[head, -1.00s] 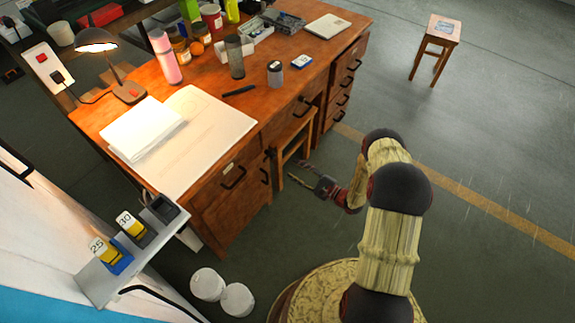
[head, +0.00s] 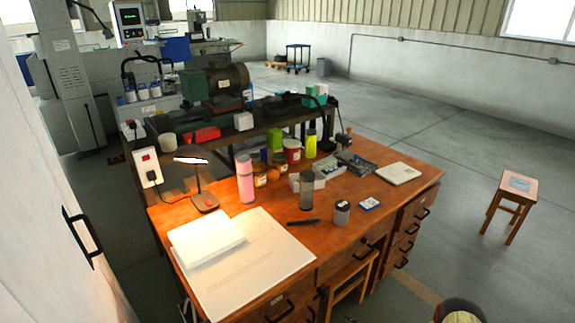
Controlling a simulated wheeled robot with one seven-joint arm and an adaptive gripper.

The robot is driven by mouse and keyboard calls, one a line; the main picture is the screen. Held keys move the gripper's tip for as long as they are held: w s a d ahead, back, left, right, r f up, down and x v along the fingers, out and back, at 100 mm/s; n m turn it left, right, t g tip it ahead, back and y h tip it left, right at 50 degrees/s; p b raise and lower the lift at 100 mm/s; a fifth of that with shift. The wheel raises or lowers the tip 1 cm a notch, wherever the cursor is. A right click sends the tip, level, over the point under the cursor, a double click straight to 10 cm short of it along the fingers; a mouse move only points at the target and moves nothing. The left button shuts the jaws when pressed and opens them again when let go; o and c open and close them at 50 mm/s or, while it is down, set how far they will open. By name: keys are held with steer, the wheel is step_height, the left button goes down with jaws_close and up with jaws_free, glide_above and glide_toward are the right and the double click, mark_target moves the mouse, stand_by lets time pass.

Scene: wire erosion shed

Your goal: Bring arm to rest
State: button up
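The head view now looks across the desk and into the shed. Only a rounded dark and pale part of my arm (head: 460,310) shows, at the bottom edge right of the desk. My gripper is below the picture and I cannot see it, so its fingers and whether it holds anything are hidden.
The wooden desk (head: 225,290) carries a lamp (head: 203,200), a pink bottle (head: 245,180), a dark tumbler (head: 306,190), papers (head: 207,240) and several jars. A stool seat (head: 345,282) is tucked under it. A small stool (head: 518,187) stands right, with open floor around it.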

steer(key=s+a+f+g+y, duration=0.2)
steer(key=s+a+g, duration=0.1)
steer(key=s+a, duration=0.25)
steer(key=s+a+r+n+g, duration=0.2)
steer(key=s+r+n+g, duration=0.4)
steer(key=s+r+g, duration=0.4)
steer(key=s+d+r+n+h+p, duration=0.1)
steer(key=s+d+r+n+h, duration=0.2)
steer(key=r, duration=0.7)
steer(key=s+d+r+n+g+h+p, duration=0.1)
steer(key=s+r+n+h+p, duration=0.2)
steer(key=r, duration=0.8)
steer(key=s+d+r+n+h, duration=0.25)
steer(key=r+n+h, duration=0.2)
steer(key=r, duration=0.55)
steer(key=s+a+r+n+t+h+p, duration=0.1)
steer(key=s+a+r+n+t, duration=0.1)
steer(key=r, duration=0.8)
steer(key=s+a+r+n+t+h+p, duration=0.1)
steer(key=s+a+r+n+t+p, duration=0.1)
steer(key=r, duration=0.8)
steer(key=s+t, duration=0.1)
steer(key=t, duration=0.1)
steer(key=shift+a+r+t+h, duration=0.15)
steer(key=shift+a+t+h, duration=0.05)
steer(key=shift+t+h, duration=0.15)
